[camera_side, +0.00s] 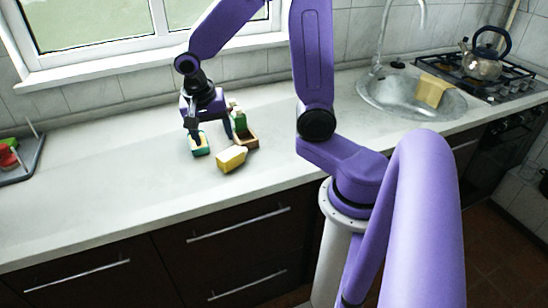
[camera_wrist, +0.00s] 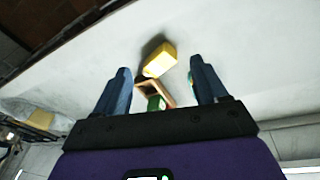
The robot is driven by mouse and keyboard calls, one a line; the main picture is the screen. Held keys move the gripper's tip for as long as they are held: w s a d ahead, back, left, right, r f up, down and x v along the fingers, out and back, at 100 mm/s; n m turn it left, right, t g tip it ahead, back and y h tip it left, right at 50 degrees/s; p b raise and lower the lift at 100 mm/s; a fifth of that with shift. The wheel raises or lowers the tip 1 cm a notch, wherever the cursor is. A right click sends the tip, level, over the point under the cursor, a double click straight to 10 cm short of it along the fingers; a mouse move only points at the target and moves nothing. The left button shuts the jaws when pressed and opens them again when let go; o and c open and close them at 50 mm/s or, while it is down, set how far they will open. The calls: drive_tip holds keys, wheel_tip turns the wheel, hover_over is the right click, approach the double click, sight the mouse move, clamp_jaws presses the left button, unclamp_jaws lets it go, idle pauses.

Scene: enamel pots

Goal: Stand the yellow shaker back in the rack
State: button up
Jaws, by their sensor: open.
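The yellow shaker (camera_side: 231,158) lies on its side on the pale worktop, in front of the rack. In the wrist view the yellow shaker (camera_wrist: 161,59) appears in the gap between the fingers. The small brown wooden rack (camera_side: 250,142) stands just behind it, with a green thing (camera_side: 240,121) in or at it. In the wrist view the rack (camera_wrist: 168,93) is partly hidden by my gripper's body. My gripper (camera_side: 209,130) is open and empty, with its fingers above the worktop, left of the rack. The open fingers also show in the wrist view (camera_wrist: 160,68).
A small teal and yellow item (camera_side: 199,145) sits left of the shaker, close under my gripper. A grey tray (camera_side: 30,160) with red and green things is at the far left. The sink (camera_side: 385,95) and hob are at the right.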

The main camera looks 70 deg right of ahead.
drive_tip(key=s+a+r+n+y, duration=0.1)
drive_tip(key=s+a+n, duration=0.2)
drive_tip(key=s+n, duration=0.6)
drive_tip(key=s+a+r+n+y, duration=0.1)
drive_tip(key=s+a+n, duration=0.3)
drive_tip(key=s+n, duration=0.6)
drive_tip(key=n, duration=0.5)
drive_tip(key=shift+s+r+y, duration=0.15)
drive_tip(key=shift+r+y, duration=0.05)
drive_tip(key=shift+y, duration=0.2)
